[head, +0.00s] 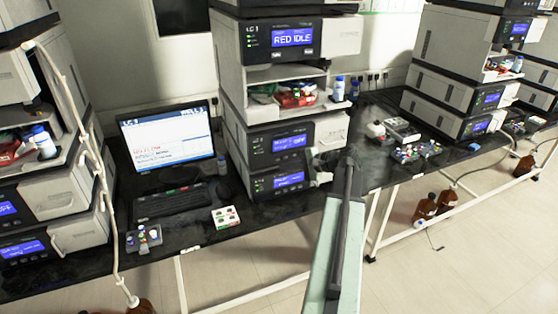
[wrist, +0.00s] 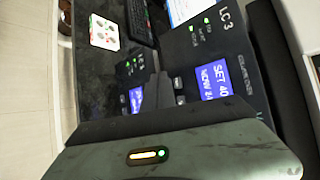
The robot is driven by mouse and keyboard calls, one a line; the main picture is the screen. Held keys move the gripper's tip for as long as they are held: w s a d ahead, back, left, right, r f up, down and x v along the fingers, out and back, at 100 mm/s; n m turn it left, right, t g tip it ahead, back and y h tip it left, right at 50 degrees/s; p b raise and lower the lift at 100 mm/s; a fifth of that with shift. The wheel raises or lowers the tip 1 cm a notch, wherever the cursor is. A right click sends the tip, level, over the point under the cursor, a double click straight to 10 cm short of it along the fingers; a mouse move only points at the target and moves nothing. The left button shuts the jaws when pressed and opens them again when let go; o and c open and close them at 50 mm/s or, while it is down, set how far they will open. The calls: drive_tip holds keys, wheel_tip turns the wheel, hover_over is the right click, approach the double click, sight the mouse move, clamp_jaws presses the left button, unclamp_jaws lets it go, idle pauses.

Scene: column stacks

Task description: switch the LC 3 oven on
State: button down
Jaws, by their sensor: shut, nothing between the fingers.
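The LC 3 oven (wrist: 240,52) shows in the wrist view as a dark front panel marked "LC3" and "COLUMN OVEN". Its blue display (wrist: 213,80) reads "SET 40" with a partly hidden "NOW" line. Small green lights sit near the label, and small pale buttons (wrist: 180,92) lie beside the display. In the head view, the oven (head: 280,143) appears to be the upper of two low modules in the middle stack; its small text ends in what looks like "OFF". My gripper (head: 320,169) is shut and empty near this stack's lower right front. Its fingertips are not clear.
A lower module (head: 278,182) with its own blue display sits under the oven. An open shelf with red and green items (head: 297,97) is above. A monitor (head: 168,137), keyboard (head: 172,200) and vial tray (head: 225,217) stand left. Bottles and trays (head: 403,132) stand right.

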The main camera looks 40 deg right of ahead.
sight(272, 163)
drive_tip(key=shift+w+d, duration=0.25)
drive_tip(key=shift+w, duration=0.4)
idle(1.5)
drive_tip(key=shift+w+d, duration=0.15)
drive_tip(key=shift+w, duration=0.3)
drive_tip(key=shift+w+d, duration=0.15)
drive_tip(key=shift+w, duration=0.25)
idle(0.5)
drive_tip(key=shift+s, duration=0.15)
drive_tip(key=shift+s+a, duration=0.3)
drive_tip(key=shift+s, duration=0.35)
drive_tip(key=s, duration=0.1)
drive_tip(key=s+a, duration=0.1)
drive_tip(key=s, duration=0.1)
drive_tip(key=s+a, duration=0.1)
drive_tip(key=shift+s, duration=0.3)
